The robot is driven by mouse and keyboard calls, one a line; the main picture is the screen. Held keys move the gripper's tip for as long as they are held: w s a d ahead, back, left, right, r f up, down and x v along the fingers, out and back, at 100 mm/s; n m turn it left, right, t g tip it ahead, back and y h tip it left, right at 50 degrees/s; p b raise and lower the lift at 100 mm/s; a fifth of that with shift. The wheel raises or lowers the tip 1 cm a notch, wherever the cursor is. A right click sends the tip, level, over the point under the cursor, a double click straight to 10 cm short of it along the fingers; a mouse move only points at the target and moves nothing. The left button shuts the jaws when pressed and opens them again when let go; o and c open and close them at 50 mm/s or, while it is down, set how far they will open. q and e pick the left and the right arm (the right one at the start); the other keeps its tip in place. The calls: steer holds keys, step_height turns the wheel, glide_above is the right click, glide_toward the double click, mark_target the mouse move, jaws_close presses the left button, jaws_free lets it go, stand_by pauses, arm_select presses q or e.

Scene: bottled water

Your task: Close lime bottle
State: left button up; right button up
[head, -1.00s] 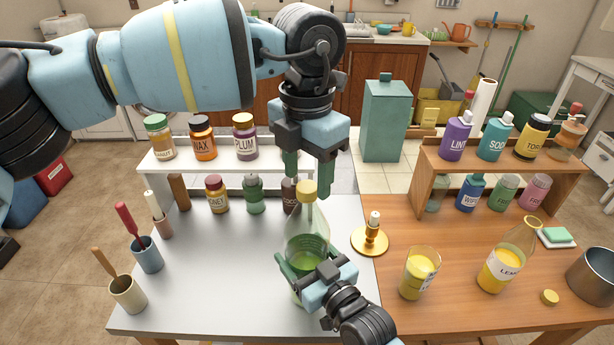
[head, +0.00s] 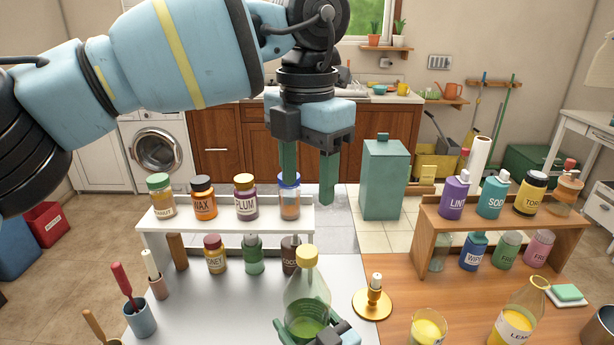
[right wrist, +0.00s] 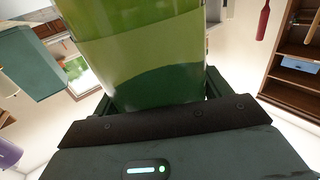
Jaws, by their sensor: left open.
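The lime bottle (head: 306,300) is clear, holds green liquid and stands upright at the front of the grey worktop.
A white shelf (head: 165,232) with several jars stands behind the bottle. Cups with tools stand at left. A wooden shelf (head: 430,218) holds several bottles.

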steer(key=o, duration=0.5)
arm_select(q)
steer(key=shift+w+f, duration=0.1)
steer(key=shift+f, duration=0.5)
arm_select(e)
steer(key=v, duration=0.7)
steer(key=shift+s+d, duration=0.25)
steer(key=shift+s, duration=0.1)
steer(key=shift+f, duration=0.1)
